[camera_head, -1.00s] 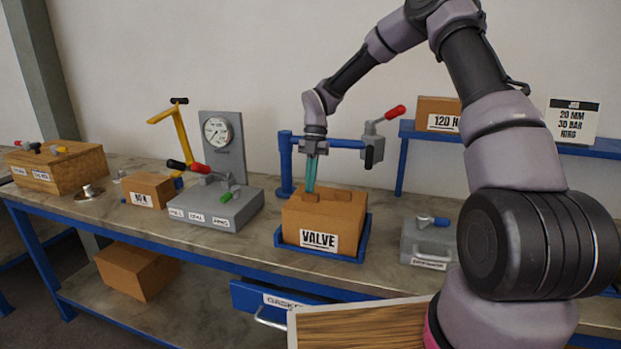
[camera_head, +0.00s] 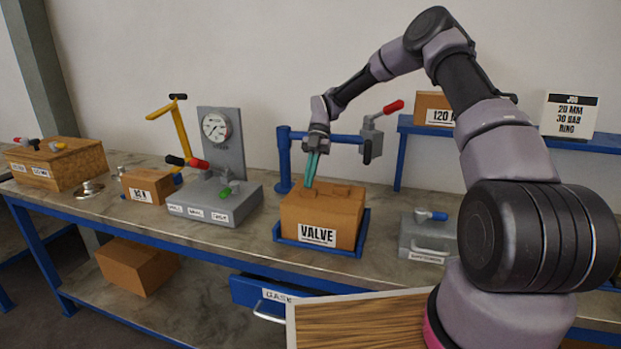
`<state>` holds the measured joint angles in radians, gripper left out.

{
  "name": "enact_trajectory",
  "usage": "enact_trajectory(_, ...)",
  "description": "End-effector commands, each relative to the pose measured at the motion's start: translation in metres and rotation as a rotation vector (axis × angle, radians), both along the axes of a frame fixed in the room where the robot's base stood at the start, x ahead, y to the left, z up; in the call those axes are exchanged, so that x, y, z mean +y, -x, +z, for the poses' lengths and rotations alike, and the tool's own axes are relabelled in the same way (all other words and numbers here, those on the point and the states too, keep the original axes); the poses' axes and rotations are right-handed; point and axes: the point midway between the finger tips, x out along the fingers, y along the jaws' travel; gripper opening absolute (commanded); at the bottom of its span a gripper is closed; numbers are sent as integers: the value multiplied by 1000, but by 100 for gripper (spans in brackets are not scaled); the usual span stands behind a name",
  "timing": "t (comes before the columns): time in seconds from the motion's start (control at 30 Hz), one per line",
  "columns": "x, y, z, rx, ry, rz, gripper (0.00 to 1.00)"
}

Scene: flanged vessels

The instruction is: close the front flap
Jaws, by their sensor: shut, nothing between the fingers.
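A brown cardboard box labelled VALVE (camera_head: 345,230) stands upright in a blue tray (camera_head: 345,254) on the bench. Its top looks nearly flat, with small raised brown tabs (camera_head: 341,190) on it. I cannot clearly make out the edges of the front flap or its exact angle. My gripper (camera_head: 308,185) points down over the left part of the box top, its teal fingers together and empty. The fingertips are at or just above the top surface; I cannot tell whether they touch it.
A blue post with a horizontal arm (camera_head: 284,165) stands close behind the box. A grey gauge unit (camera_head: 218,205) is to the left and a grey case with a handle (camera_head: 420,236) to the right. A blue shelf (camera_head: 480,137) is at the back right.

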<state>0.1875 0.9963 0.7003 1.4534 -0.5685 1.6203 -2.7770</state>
Motion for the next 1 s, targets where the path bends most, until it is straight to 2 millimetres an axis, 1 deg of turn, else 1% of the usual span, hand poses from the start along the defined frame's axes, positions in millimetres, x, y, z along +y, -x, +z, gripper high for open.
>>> enact_trajectory(0.03,-7,3,-24,-1,17,19,0)
enact_trajectory(0.33,-6,3,-22,-3,16,21,0)
enact_trajectory(0.77,-7,1,-6,-3,16,19,0)
enact_trajectory(0.87,-10,-6,3,-7,15,16,0)
enact_trajectory(1.0,-16,-22,26,-9,13,12,0)
